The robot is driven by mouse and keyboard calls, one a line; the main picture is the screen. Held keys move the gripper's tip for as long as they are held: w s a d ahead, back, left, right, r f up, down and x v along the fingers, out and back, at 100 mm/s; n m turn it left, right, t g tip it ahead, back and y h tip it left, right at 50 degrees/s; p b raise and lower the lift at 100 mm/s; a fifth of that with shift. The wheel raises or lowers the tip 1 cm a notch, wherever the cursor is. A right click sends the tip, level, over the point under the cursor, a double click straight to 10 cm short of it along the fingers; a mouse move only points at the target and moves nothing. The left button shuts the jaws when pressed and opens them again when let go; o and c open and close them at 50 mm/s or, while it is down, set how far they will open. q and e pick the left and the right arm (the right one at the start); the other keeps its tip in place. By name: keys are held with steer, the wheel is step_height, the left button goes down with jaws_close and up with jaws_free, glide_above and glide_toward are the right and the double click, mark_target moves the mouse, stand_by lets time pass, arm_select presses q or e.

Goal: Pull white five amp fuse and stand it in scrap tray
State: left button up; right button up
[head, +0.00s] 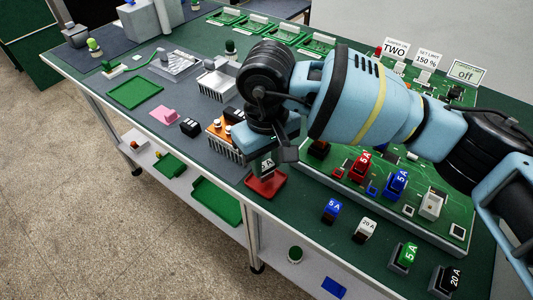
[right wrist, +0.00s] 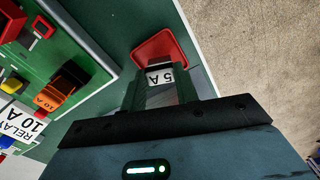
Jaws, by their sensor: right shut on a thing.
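My right gripper (head: 272,158) is shut on a white fuse (right wrist: 160,77) marked 5 A, whose label shows between the fingers in the right wrist view. In the head view the fuse (head: 267,164) is partly hidden by the fingers. A small red tray (head: 265,188) lies on the bench directly below the gripper; it also shows in the right wrist view (right wrist: 150,48), just beyond the fuse. I cannot tell whether the fuse touches the tray floor. My left gripper is not in view.
A green circuit board (head: 340,180) with red and blue 5 A fuses lies right of the tray. Loose blue, white, green and black fuses stand along the front edge. An orange-topped finned block (head: 222,132) stands left of the gripper. The bench edge is close to the tray.

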mark_target(266, 165)
steer(key=shift+f, duration=0.5)
steer(key=o, duration=1)
steer(key=shift+r, duration=0.15)
step_height(266, 165, up, 7)
steer(key=shift+f+b, duration=0.2)
steer(key=shift+b, duration=0.15)
steer(key=shift+r, duration=0.5)
